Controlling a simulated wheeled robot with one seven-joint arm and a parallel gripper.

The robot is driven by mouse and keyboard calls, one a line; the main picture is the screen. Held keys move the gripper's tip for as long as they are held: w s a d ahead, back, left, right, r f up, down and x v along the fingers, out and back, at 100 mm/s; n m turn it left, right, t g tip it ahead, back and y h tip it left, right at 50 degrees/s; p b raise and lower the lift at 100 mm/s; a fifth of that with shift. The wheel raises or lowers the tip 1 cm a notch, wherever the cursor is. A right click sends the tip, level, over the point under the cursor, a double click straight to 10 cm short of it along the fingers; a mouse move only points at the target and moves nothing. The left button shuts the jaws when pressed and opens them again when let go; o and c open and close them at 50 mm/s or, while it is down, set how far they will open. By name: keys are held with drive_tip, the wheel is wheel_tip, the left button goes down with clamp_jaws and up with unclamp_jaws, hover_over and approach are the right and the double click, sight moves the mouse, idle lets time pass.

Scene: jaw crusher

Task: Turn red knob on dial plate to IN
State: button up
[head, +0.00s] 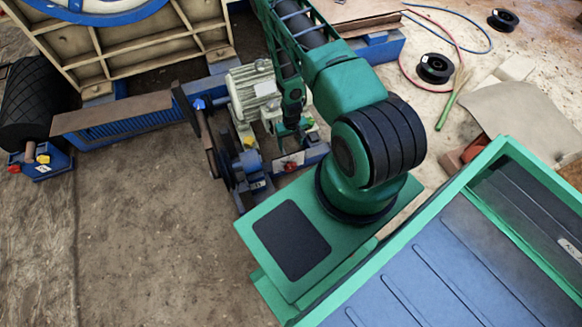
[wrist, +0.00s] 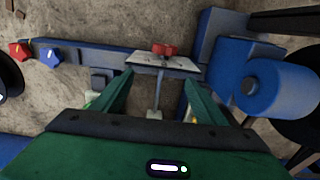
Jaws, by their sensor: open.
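The red knob (wrist: 164,49) stands on a pale dial plate (wrist: 172,64) at the upper middle of the wrist view. The lettering on the plate is too small to read, so I cannot tell the knob's setting. In the head view the red knob (head: 290,166) shows small on the blue frame, below my gripper. My gripper (wrist: 158,80) is open and empty, with its green fingers on either side of the plate's lower part in the picture. The knob appears beyond the fingertips, not between them. In the head view my gripper (head: 297,136) is partly hidden and small.
Another red knob (wrist: 18,51) and a blue knob (wrist: 50,57) sit at the left of the wrist view. A blue motor-like cylinder (wrist: 275,88) is close on the right. In the head view a pale motor (head: 253,92) stands beside my arm. Open floor (head: 130,220) lies at lower left.

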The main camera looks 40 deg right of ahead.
approach(289, 167)
drive_tip(key=f, duration=0.7)
drive_tip(key=d+f, duration=0.1)
drive_tip(key=f, duration=0.2)
drive_tip(key=shift+d+f, duration=0.1)
drive_tip(key=shift+f, duration=0.15)
drive_tip(key=c, duration=1)
drive_tip(key=shift+a+h, duration=0.3)
drive_tip(key=shift+h, duration=0.2)
drive_tip(key=shift+c, duration=0.2)
drive_tip(key=shift+a+f+g+h, duration=0.15)
drive_tip(key=shift+g+h, duration=0.15)
drive_tip(key=shift+h, duration=0.45)
drive_tip(key=shift+a+g+h, duration=0.1)
drive_tip(key=shift+g+h, duration=0.2)
drive_tip(key=shift+h, duration=0.45)
